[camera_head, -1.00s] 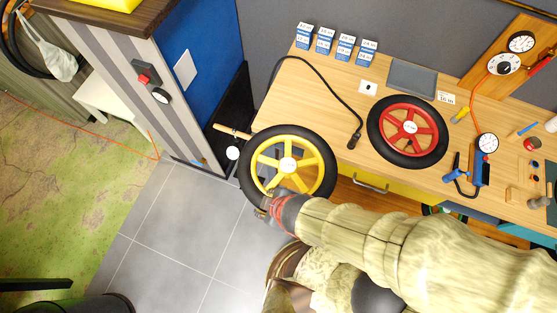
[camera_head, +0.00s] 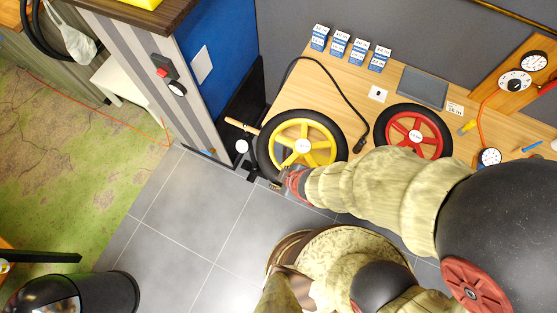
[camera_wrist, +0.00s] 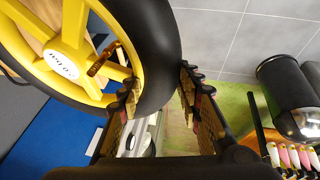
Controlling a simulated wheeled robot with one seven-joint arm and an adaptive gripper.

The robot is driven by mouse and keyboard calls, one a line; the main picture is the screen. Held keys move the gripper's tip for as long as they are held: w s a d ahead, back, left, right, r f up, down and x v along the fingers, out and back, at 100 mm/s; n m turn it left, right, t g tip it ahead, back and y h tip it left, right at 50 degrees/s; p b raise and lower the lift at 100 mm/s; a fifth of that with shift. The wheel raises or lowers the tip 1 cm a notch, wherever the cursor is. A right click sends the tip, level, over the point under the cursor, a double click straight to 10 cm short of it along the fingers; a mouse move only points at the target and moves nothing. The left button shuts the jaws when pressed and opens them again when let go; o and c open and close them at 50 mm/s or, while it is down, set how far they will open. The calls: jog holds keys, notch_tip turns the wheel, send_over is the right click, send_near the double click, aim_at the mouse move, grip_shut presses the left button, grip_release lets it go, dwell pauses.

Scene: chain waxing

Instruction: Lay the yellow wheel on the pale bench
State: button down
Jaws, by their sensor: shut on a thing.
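The yellow wheel (camera_head: 303,147), with a black tyre, shows in the head view over the left end of the pale wooden bench (camera_head: 300,90). Its near edge reaches the bench's front left edge. My gripper (camera_head: 280,182) is shut on the tyre at the wheel's near left side. In the wrist view the yellow wheel (camera_wrist: 60,62) fills the upper left, its tyre between the fingers of my gripper (camera_wrist: 158,88). The wheel's face is towards the head camera. I cannot tell whether the wheel touches the bench top.
A red wheel (camera_head: 415,135) lies on the bench to the right, partly behind my arm. A black cable (camera_head: 343,97) curves between the wheels. Several blue and white boxes (camera_head: 339,42) stand along the back. A striped cabinet (camera_head: 145,55) stands left of the bench.

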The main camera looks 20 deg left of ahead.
aim_at(311, 123)
jog(key=shift+w+d+f+p, duration=0.35)
jog(key=shift+w+f+p, duration=0.75)
jog(key=shift+w, duration=3)
jog(key=shift+w+d+f+p, duration=0.4)
jog(key=shift+w+p, duration=1.25)
jog(key=shift+w, duration=2.45)
jog(key=shift+w+d+f+p, duration=0.25)
jog(key=shift+w+f+p, duration=0.9)
jog(key=shift+w, duration=2.95)
jog(key=shift+s+f+b, duration=0.1)
jog(key=shift+f+b, duration=0.3)
jog(key=shift+f, duration=0.2)
jog(key=c, duration=1.2)
grip_release()
jog(key=shift+c, duration=0.2)
jog(key=shift+o, duration=0.4)
jog(key=shift+s, duration=0.1)
jog(key=shift+r, duration=0.1)
